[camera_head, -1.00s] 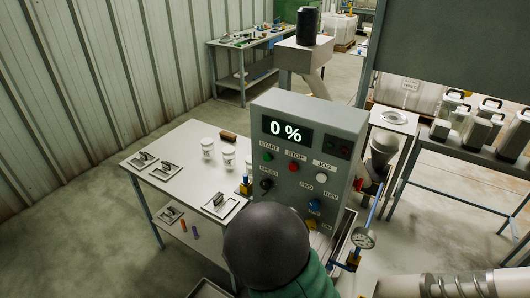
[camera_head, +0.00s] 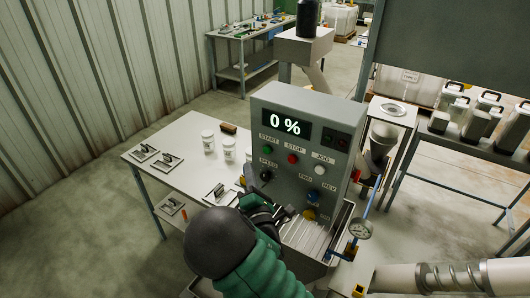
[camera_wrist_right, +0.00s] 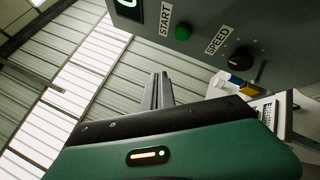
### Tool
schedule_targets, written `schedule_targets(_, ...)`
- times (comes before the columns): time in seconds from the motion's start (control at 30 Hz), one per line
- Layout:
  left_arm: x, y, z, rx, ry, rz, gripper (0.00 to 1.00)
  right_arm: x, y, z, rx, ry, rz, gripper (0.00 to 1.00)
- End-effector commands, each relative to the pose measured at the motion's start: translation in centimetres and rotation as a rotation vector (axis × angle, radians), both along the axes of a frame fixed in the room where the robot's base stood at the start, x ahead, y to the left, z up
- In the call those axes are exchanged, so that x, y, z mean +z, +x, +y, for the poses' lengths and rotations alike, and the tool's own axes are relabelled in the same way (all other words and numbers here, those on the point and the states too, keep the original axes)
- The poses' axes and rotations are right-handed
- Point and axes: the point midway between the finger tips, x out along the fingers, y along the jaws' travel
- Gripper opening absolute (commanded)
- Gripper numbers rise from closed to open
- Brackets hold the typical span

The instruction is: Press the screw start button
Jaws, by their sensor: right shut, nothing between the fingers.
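The grey control panel (camera_head: 300,180) stands in the middle of the head view, its display reading "0 %". The green START button (camera_head: 268,150) is at the panel's upper left, below the display. It also shows in the right wrist view (camera_wrist_right: 182,33). My right gripper (camera_head: 284,212) is low in front of the panel, below the START button and apart from it. In the right wrist view its thin fingers (camera_wrist_right: 160,88) are together and empty, left of and below the button. My left gripper is not in view.
The red STOP button (camera_head: 292,158) and white JOG button (camera_head: 320,170) sit right of START. The black SPEED knob (camera_head: 265,175) is below it. A white table (camera_head: 180,140) with jars stands left. A pressure gauge (camera_head: 360,229) is at lower right.

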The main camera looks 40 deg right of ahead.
Motion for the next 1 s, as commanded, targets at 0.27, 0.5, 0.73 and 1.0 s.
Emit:
schedule_targets(0.27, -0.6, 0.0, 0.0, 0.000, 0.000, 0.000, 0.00, -0.1, 1.6, -3.8, -0.001, 0.000, -0.001, 0.00)
schedule_targets(0.5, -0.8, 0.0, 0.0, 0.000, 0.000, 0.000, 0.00, 0.0, 2.2, -5.3, 0.001, 0.001, 0.001, 0.00)
schedule_targets(0.73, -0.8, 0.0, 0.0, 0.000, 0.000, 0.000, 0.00, 0.0, 2.2, -5.4, 0.001, 0.001, 0.001, 0.00)
schedule_targets(1.0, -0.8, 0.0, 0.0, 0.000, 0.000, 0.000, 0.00, 0.0, 2.2, -5.3, 0.001, 0.002, 0.001, 0.00)
